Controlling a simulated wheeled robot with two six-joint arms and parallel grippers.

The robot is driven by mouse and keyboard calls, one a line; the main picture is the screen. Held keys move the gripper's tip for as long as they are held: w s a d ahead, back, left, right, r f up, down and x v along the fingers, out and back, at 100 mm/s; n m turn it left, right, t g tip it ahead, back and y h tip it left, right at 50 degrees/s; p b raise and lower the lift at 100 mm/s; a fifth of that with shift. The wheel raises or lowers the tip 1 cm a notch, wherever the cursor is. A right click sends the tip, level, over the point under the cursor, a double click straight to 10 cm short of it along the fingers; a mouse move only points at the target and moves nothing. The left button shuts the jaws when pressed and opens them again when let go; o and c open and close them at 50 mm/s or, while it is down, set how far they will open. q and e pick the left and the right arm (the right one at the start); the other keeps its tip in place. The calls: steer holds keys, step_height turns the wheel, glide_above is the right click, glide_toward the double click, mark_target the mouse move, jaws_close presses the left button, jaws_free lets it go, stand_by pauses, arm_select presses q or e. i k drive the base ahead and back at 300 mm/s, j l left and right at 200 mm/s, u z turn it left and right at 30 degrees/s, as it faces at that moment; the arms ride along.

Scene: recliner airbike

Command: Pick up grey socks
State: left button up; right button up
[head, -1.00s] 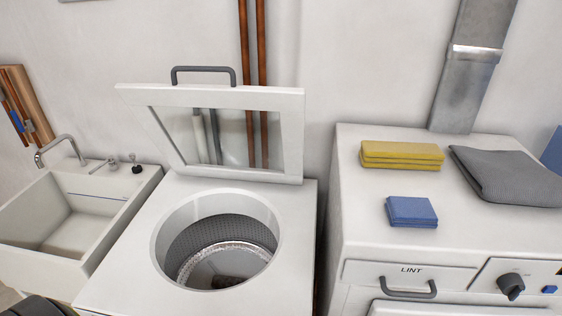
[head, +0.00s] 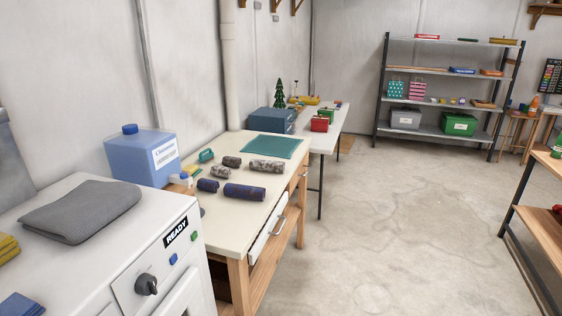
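Several rolled cloth bundles that look like socks lie on a pale-topped wooden table (head: 262,222) left of centre. A long grey patterned roll (head: 266,166) lies near the teal mat. A shorter dark grey roll (head: 232,162) and a grey-brown patterned roll (head: 221,171) lie left of it. A long dark blue roll (head: 244,191) and a short dark blue roll (head: 208,185) lie nearer me. A small teal roll (head: 206,156) lies behind. Neither of my grippers is in view.
A blue detergent jug (head: 138,157) stands at the table's left end, beside the white dryer (head: 95,275) with a folded grey cloth (head: 80,210). A teal mat (head: 270,147) lies at the far end. Open concrete floor (head: 400,220) lies right, before shelves (head: 450,102).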

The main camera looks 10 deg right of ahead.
mark_target(234, 163)
steer(key=k+z, duration=0.1)
steer(key=k, duration=0.15)
steer(key=i+l+z, duration=0.9)
steer(key=i, duration=0.55)
steer(key=i+z, duration=0.3)
steer(key=i, duration=0.5)
steer(key=i+u, duration=0.15)
steer(key=i, duration=0.4)
steer(key=i+l+u, duration=0.2)
steer(key=i, duration=0.35)
steer(key=i+l+u, duration=0.15)
steer(key=i, duration=0.4)
steer(key=i+l+u, duration=0.2)
steer(key=i+u, duration=0.15)
steer(key=u, duration=0.15)
steer(key=i+l+u, duration=0.3)
steer(key=u, duration=0.15)
steer(key=i+l+u, duration=0.2)
steer(key=l+u, duration=0.3)
steer(key=i+l+u, duration=0.2)
steer(key=l+u, duration=0.25)
steer(key=j, duration=0.1)
